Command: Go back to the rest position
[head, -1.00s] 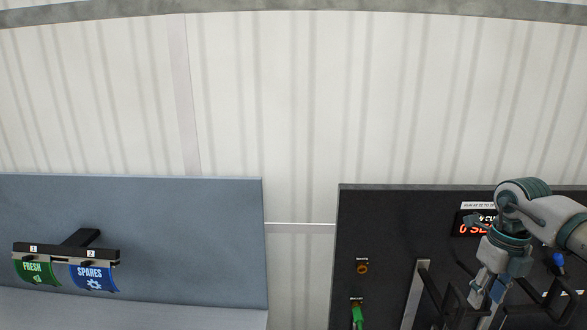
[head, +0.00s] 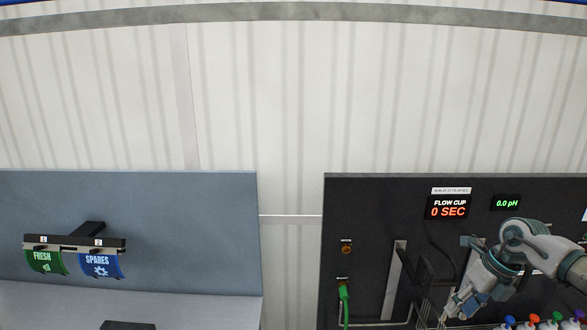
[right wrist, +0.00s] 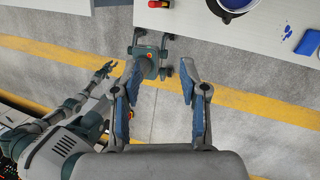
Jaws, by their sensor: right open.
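My right gripper (head: 456,308) is at the lower right of the head view, in front of the dark panel and pointing down to the left. In the right wrist view its two blue-padded fingers (right wrist: 161,72) stand wide apart with nothing between them. My left gripper is not in the head view. A small jointed gripper (right wrist: 104,72), which appears to be my left one, shows in the right wrist view; its fingers are too small to judge.
The dark panel (head: 372,215) carries a FLOW CUP display (head: 448,208) reading 0 SEC and a 0.0 pH display (head: 507,202). Several bottles with coloured caps stand at bottom right. A rack (head: 75,243) holds FRESH and SPARES tags. A bucket (right wrist: 232,8) stands on a white table.

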